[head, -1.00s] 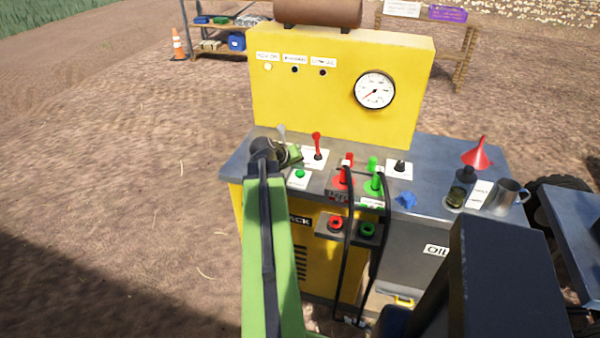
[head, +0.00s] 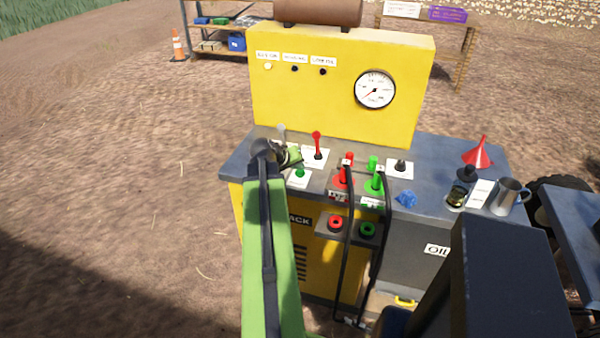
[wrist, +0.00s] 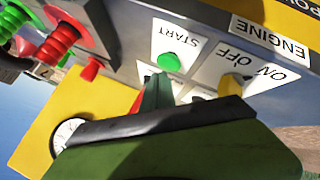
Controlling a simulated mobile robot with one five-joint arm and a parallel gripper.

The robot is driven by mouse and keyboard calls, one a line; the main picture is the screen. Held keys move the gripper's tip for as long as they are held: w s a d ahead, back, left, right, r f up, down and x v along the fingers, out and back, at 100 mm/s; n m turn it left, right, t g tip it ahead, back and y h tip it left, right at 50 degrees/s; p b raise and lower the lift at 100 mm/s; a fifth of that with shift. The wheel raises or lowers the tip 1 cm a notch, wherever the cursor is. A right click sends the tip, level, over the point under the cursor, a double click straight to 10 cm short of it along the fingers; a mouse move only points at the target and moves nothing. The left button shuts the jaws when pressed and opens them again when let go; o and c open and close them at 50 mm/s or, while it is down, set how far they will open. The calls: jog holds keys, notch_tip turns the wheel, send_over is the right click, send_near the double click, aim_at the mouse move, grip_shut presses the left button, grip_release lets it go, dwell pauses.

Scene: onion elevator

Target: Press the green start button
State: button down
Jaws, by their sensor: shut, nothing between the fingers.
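The green start button (head: 300,173) sits on a white plate near the front left of the machine's grey top. In the wrist view the round green button (wrist: 169,61) shows on a white plate marked START. My gripper (head: 292,156) is shut and empty, just behind and left of the button in the head view. In the wrist view the narrow green fingertips (wrist: 158,88) point at the button from just below it in the picture. A small gap seems to lie between tip and button, but I cannot tell for sure whether they touch.
A red lever (head: 317,143) stands behind the button. Red (head: 343,178) and green (head: 376,183) couplings with black hoses are to its right. An ENGINE ON/OFF plate (wrist: 262,65) lies beside the START plate. The yellow panel (head: 335,85) with a gauge rises behind.

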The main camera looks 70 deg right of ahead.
aim_at(298, 172)
jog(key=shift+f+b, duration=0.6)
dwell(0.5)
jog(key=shift+r, duration=0.15)
jog(key=shift+r+p, duration=0.85)
jog(key=shift+p, duration=0.15)
jog(key=shift+r, duration=0.1)
notch_tip(298, 172, up, 5)
jog(key=p, duration=0.5)
dwell(0.3)
